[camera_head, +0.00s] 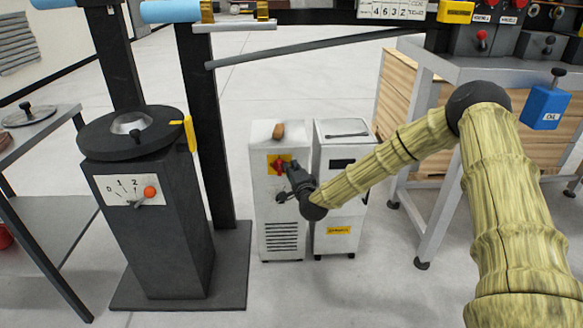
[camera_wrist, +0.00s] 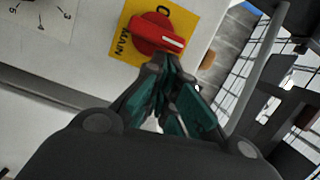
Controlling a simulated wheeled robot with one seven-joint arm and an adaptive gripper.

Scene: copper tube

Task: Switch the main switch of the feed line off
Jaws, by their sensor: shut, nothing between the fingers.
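The main switch is a red rotary knob (camera_head: 277,165) on a yellow plate (camera_head: 270,158), high on the front of a white cabinet (camera_head: 282,222). In the wrist view the knob (camera_wrist: 152,33) shows a white mark at its right end, and the plate (camera_wrist: 190,12) reads MAIN with an O. My gripper (camera_head: 292,172) is at the right side of the knob. In the wrist view my gripper's fingertips (camera_wrist: 160,65) are together just below the knob, close to its edge. I cannot tell whether they touch it. The gripper is shut and empty.
A second white cabinet (camera_head: 338,230) stands close on the right. A dark pedestal (camera_head: 165,235) with a dial stands left. A brown object (camera_head: 278,131) lies on the switch cabinet's top. A numbered dial (camera_wrist: 42,22) is beside the plate. Clear floor lies in front.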

